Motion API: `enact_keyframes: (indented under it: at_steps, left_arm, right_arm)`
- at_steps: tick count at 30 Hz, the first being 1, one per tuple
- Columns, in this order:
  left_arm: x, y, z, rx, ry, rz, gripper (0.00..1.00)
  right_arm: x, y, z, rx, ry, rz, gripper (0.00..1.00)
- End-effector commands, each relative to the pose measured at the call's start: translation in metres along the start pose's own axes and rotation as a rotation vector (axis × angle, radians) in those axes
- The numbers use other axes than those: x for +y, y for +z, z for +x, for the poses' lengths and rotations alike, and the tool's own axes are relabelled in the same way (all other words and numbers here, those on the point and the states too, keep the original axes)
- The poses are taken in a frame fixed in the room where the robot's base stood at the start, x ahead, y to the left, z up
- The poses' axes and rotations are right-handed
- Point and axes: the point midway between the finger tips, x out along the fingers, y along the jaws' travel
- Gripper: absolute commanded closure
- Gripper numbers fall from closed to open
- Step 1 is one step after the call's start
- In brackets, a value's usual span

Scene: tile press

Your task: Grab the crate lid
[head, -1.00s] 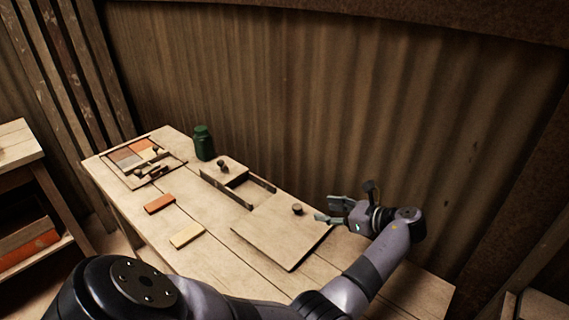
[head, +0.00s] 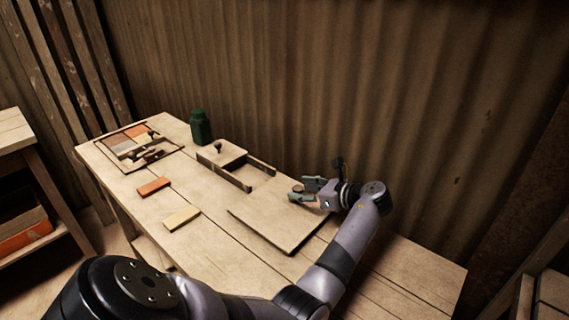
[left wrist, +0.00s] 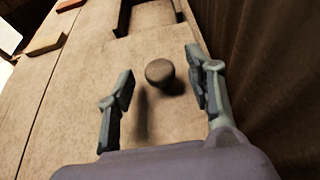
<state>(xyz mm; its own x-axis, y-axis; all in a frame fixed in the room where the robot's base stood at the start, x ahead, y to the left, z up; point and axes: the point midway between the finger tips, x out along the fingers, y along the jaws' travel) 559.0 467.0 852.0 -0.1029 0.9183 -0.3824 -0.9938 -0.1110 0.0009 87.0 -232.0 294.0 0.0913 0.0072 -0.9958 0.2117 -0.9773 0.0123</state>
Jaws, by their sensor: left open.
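The crate lid (head: 272,222) is a flat pale wooden board lying at the right part of the bench, against the open end of a shallow wooden crate (head: 262,166). Its round knob (left wrist: 159,71) shows in the left wrist view, standing up between the fingers and apart from both. My right gripper is not in view.
A smaller knobbed board (head: 222,153) covers the crate's left part. A green jar (head: 201,128) stands behind. An orange tile (head: 154,187) and a cream tile (head: 182,219) lie in front. A tray of coloured tiles (head: 158,164) is at the far left. A corrugated wall (head: 330,100) rises close behind.

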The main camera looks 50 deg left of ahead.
Motion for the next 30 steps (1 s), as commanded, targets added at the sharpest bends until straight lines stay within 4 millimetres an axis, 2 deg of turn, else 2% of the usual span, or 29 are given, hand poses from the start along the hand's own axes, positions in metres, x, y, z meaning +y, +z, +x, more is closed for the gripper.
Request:
enact_keyframes:
  at_steps: [5, 26, 30]
  left_arm:
    - [-0.0001, 0.0009, -0.0005, 0.000, 0.000, 0.000, 0.53]
    - [-0.0002, 0.0003, -0.0008, 0.001, 0.000, 0.000, 0.99]
    - [-0.0002, 0.0002, -0.0008, 0.001, 0.000, 0.000, 1.00]
  right_arm:
    - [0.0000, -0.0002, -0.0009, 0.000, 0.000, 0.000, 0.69]
    - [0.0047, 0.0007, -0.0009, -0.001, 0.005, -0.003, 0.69]
    - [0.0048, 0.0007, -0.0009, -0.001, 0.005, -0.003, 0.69]
